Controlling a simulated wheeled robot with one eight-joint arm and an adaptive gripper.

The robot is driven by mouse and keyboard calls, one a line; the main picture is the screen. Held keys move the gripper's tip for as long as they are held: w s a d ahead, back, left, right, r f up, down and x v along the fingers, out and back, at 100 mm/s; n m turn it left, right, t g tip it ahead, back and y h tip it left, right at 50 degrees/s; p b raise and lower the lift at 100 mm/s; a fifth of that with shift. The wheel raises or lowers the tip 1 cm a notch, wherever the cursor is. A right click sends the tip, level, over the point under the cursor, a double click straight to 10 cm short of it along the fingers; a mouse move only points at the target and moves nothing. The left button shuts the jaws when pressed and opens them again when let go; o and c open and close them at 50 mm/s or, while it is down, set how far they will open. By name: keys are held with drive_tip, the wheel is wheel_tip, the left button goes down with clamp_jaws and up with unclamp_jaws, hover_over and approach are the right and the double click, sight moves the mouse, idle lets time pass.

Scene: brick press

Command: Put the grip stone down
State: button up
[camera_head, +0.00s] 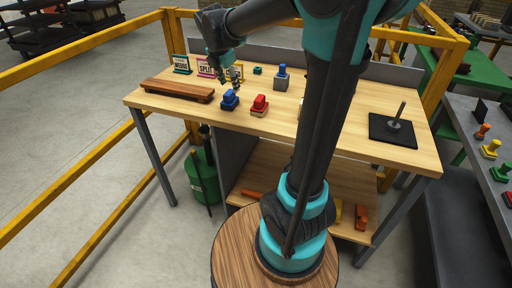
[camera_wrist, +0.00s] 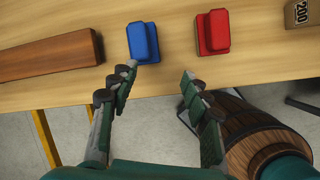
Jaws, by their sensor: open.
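My gripper (camera_head: 229,77) is above the wooden table (camera_head: 350,160), near its front left part. In the wrist view my gripper (camera_wrist: 158,76) is open, with nothing between its fingers. A blue block with a raised grip (camera_head: 230,101) stands on the table just below the fingers; the blue block also shows in the wrist view (camera_wrist: 142,41), close to the left fingertip. A similar red block (camera_head: 260,105) stands to its right, and the red block shows in the wrist view (camera_wrist: 213,32) too. I cannot tell which block is the grip stone.
A long brown bar (camera_head: 178,90) lies left of the blue block. A grey block with a blue top (camera_head: 281,79) and small signs (camera_head: 207,67) stand farther back. A black plate with an upright rod (camera_head: 393,132) is at the right. Yellow rails (camera_head: 80,60) run at the left.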

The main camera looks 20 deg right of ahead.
drive_tip(key=s+d+f+m+y, duration=0.1)
drive_tip(key=s+d+f+m, duration=0.1)
drive_tip(key=s+f+m, duration=0.7)
drive_tip(key=s+d+f+m+y, duration=0.1)
drive_tip(key=s+d+f+m, duration=0.2)
drive_tip(key=s+f+m, duration=0.5)
drive_tip(key=s+m, duration=0.6)
drive_tip(key=m, duration=0.1)
drive_tip(key=shift+s+f+m+t, duration=0.2)
drive_tip(key=shift+f+m+t, duration=0.1)
drive_tip(key=shift+f, duration=0.1)
drive_tip(key=shift+o, duration=0.4)
drive_tip(key=m+h, duration=0.3)
drive_tip(key=m, duration=0.4)
approach(229, 92)
drive_tip(key=x, duration=0.5)
drive_tip(key=shift+w+a, duration=0.1)
drive_tip(key=shift+a, duration=0.05)
drive_tip(key=shift+x, duration=2.8)
